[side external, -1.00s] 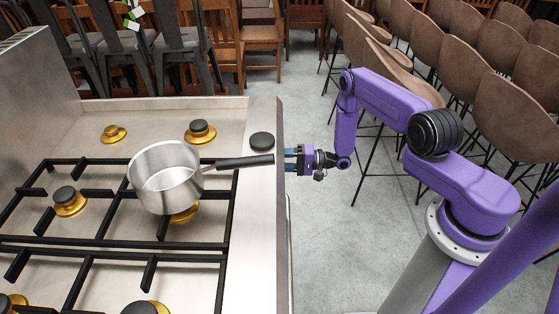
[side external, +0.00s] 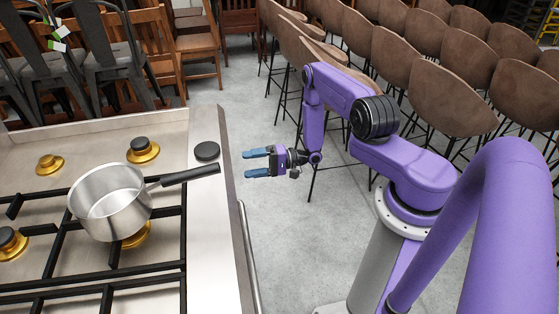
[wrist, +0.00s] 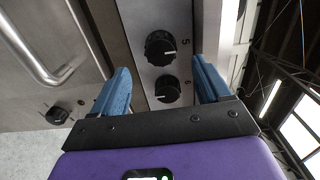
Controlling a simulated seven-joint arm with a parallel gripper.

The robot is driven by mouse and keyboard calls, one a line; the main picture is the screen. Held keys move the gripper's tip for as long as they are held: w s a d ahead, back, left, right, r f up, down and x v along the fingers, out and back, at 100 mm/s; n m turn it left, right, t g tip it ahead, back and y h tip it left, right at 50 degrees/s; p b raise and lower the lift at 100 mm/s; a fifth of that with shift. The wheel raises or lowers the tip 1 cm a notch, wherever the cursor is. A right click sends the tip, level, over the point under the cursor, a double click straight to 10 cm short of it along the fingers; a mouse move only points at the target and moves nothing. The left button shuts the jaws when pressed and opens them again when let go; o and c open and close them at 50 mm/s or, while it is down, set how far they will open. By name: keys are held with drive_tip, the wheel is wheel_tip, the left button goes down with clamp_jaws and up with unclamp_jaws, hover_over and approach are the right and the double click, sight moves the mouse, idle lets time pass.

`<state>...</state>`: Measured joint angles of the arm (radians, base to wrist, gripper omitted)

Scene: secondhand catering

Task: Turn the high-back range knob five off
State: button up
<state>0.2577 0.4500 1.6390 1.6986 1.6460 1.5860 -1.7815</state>
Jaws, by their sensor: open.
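Knob five (wrist: 160,48) is a black ridged knob on the range's steel front panel in the wrist view, with a "5" beside it. Its pale pointer line points right, toward that number. My gripper (wrist: 160,65) is open and empty. Its blue fingers stand either side of the knobs in the picture, apart from them as far as I can tell. In the side view my gripper (side external: 246,164) hangs in the air just right of the range's front edge (side external: 226,180). The front knobs are hidden there.
Knob six (wrist: 168,90) sits close to knob five, between my fingers in the picture. A bar handle (wrist: 45,55) and another dark knob (wrist: 58,115) lie at the left. A saucepan (side external: 110,207) stands on the hob, its handle toward the front. Chairs (side external: 440,95) stand behind my arm.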

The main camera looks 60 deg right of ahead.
drive_tip(key=v, duration=0.9)
drive_tip(key=shift+s+d, duration=0.2)
drive_tip(key=shift+s, duration=0.05)
drive_tip(key=shift+r, duration=0.1)
